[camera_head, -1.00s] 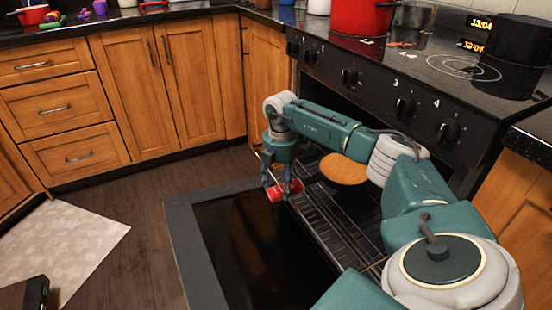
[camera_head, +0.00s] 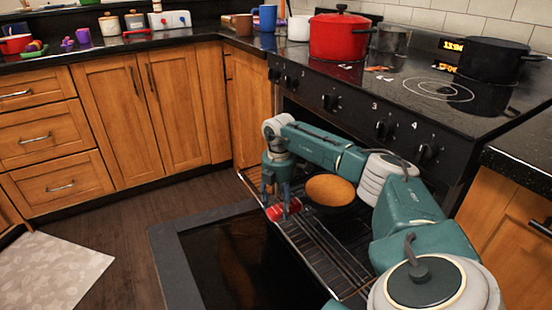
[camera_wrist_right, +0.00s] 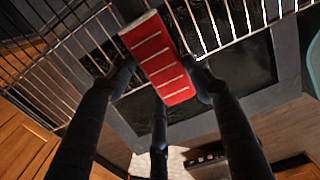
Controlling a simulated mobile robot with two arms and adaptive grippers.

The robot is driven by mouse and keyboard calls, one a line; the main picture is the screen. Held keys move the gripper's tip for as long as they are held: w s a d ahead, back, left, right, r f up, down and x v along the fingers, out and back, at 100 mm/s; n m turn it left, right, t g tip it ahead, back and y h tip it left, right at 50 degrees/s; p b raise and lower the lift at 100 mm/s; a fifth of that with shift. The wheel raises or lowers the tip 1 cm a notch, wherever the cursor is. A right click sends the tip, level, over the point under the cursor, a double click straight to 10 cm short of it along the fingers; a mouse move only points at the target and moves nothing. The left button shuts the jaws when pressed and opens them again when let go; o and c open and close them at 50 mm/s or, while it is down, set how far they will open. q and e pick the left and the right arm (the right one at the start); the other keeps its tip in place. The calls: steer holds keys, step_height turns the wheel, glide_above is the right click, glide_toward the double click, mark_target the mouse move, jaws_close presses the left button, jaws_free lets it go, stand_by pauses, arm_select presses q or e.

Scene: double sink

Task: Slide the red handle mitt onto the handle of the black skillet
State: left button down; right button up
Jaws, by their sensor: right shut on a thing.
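My right gripper (camera_head: 281,208) is shut on the red handle mitt (camera_head: 284,212), above the pulled-out oven rack. In the right wrist view, the mitt (camera_wrist_right: 162,65) is a red block with pale stripes and a whitish end, held between the dark fingertips (camera_wrist_right: 163,80). The black skillet (camera_head: 347,206) sits on the rack just right of the mitt, with a round golden-brown food (camera_head: 330,188) in it. Only a little of its dark rim shows. I cannot make out its handle, or whether the mitt touches it. My left gripper is out of view.
The oven door (camera_head: 235,262) hangs open below the wire rack (camera_head: 322,250). The stove front with knobs (camera_head: 330,103) rises close behind my right arm. A red pot (camera_head: 340,38) and a black pot (camera_head: 490,60) stand on the stovetop.

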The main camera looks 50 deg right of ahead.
steer(key=shift+d, duration=0.1)
steer(key=o, duration=1.2)
steer(key=shift+o, duration=0.2)
steer(key=shift+r, duration=0.1)
step_height(320, 180, up, 12)
